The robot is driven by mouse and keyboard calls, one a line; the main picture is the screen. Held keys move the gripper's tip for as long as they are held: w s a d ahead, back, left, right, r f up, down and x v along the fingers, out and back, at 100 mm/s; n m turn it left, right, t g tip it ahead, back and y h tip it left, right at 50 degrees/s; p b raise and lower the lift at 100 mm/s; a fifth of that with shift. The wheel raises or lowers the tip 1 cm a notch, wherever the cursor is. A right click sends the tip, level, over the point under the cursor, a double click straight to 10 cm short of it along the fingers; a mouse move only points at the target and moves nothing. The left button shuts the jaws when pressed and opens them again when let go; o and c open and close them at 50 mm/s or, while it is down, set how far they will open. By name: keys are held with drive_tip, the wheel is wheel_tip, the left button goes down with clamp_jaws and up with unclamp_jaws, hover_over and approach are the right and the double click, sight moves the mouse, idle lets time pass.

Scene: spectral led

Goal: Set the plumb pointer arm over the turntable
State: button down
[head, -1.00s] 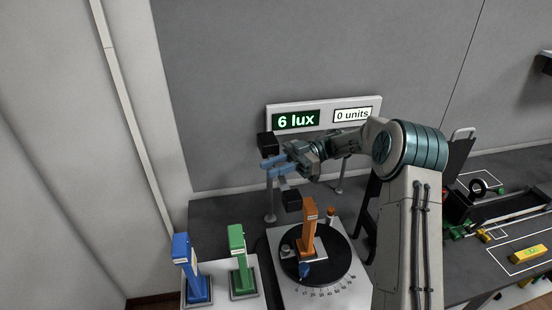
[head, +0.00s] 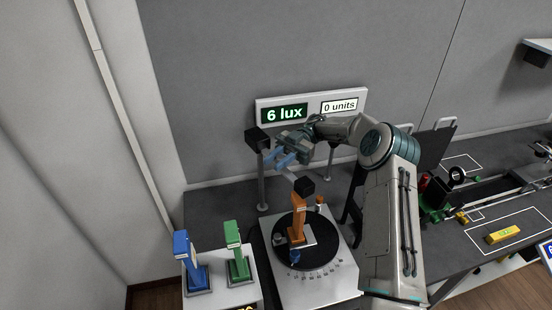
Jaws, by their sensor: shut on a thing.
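My gripper (head: 283,161) is at the upper middle, behind the turntable (head: 277,263), with its blue fingers shut on a grey bar. This bar ends in a black block (head: 305,187) and looks like the plumb pointer arm. The black block hangs above the back part of the turntable, close to the top of an orange stand (head: 297,219). The fingers hide much of the bar, so I cannot tell how it joins the black-topped post (head: 262,185) at its left. A small blue piece (head: 295,257) is at the front of the orange stand.
A blue stand (head: 187,262) and a green stand (head: 236,252) stand on a white surface at the left. A display (head: 310,108) reading 6 lux and 0 units is behind. A yellow block (head: 503,234) lies on the right bench.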

drive_tip(key=shift+r, duration=0.1)
drive_tip(key=c, duration=1.2)
unclamp_jaws()
drive_tip(key=shift+r, duration=0.35)
drive_tip(key=r, duration=0.2)
drive_tip(key=d+r+b, duration=0.1)
drive_tip(key=shift+r, duration=0.4)
drive_tip(key=s+d+r, duration=0.1)
drive_tip(key=d+r, duration=0.1)
drive_tip(key=d, duration=0.1)
drive_tip(key=s+d+r, duration=0.1)
drive_tip(key=d+r, duration=0.1)
drive_tip(key=d, duration=0.2)
drive_tip(key=s+d+r, duration=0.1)
drive_tip(key=d+r, duration=0.1)
drive_tip(key=d, duration=0.1)
drive_tip(key=shift+s+d+r, duration=0.15)
drive_tip(key=shift+s+r, duration=0.05)
drive_tip(key=shift+r, duration=0.05)
